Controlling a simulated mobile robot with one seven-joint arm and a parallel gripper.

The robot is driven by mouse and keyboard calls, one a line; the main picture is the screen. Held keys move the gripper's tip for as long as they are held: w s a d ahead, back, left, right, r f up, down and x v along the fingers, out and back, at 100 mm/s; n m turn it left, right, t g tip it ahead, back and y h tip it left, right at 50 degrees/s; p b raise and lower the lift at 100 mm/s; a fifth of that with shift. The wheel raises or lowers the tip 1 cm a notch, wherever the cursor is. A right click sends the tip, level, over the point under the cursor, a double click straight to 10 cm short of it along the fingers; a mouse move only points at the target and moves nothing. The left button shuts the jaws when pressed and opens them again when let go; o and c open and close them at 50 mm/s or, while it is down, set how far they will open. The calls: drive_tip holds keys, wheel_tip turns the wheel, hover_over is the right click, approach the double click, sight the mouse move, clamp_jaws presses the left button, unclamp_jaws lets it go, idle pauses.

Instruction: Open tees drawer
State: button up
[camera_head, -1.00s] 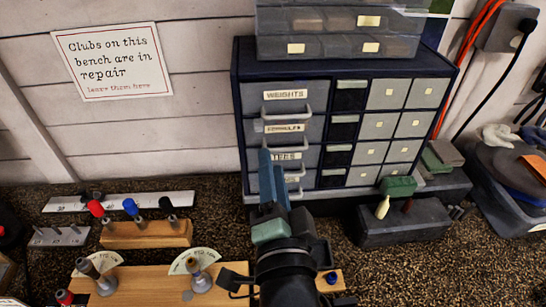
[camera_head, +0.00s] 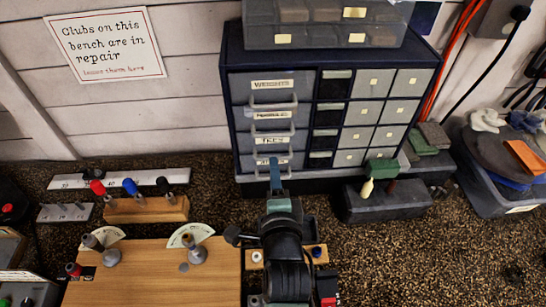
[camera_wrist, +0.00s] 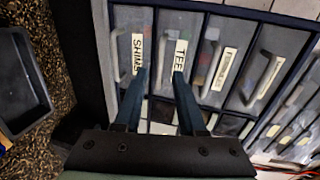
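The tees drawer (camera_head: 288,141) is the third grey drawer down in the left column of the dark blue cabinet (camera_head: 230,110), and it looks shut. Its label shows in the wrist view (camera_wrist: 180,55), with its handle just left of it. My gripper (camera_head: 275,162) is in front of the lower drawers, overlapping the SHIMS label in the head view. In the wrist view my gripper (camera_wrist: 159,72) is open and empty, its fingertips left and right of the tees handle in the picture. I cannot tell how deep the fingers reach.
The shims drawer (camera_wrist: 130,85) lies below the tees drawer; ferrules (camera_wrist: 222,70) and weights (camera_wrist: 266,76) lie above. A dark box (camera_head: 385,203) stands right of my arm. A wooden board (camera_head: 150,270) and a wooden rack (camera_head: 145,210) are to the left.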

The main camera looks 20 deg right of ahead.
drive_tip(key=shift+p+x, duration=0.4)
drive_tip(key=shift+x, duration=1.7)
drive_tip(key=shift+c, duration=0.3)
clamp_jaws()
